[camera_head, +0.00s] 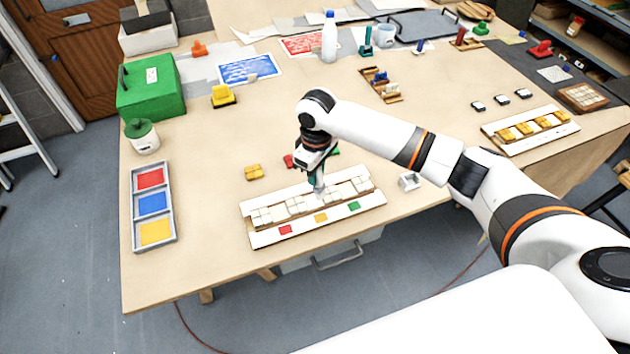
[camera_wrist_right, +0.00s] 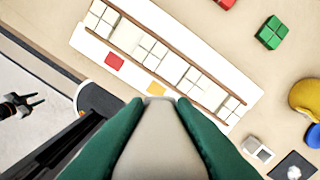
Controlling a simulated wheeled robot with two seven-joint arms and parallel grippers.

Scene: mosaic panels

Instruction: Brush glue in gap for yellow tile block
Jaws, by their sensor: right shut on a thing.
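The mosaic panel (camera_head: 262,240) lies near the table's front edge. It has a row of white tiles with plain gaps, and red, yellow (camera_head: 321,218) and green squares on its front strip. The panel also shows in the right wrist view (camera_wrist_right: 90,45). My right gripper (camera_head: 317,172) is shut on a pale brush (camera_wrist_right: 160,145), its green fingers on both sides. The brush tip points down at the row's middle; contact cannot be told. The yellow tile block (camera_head: 253,172) lies behind the panel's left part. My left gripper (camera_wrist_right: 28,104) shows open and empty at the wrist view's left edge.
Red (camera_head: 290,161) and green (camera_head: 335,152) tile blocks lie behind the panel. A three-colour tray (camera_head: 134,205) is at the left, a small white holder (camera_head: 410,181) right of the panel. A second panel (camera_head: 510,145) lies far right.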

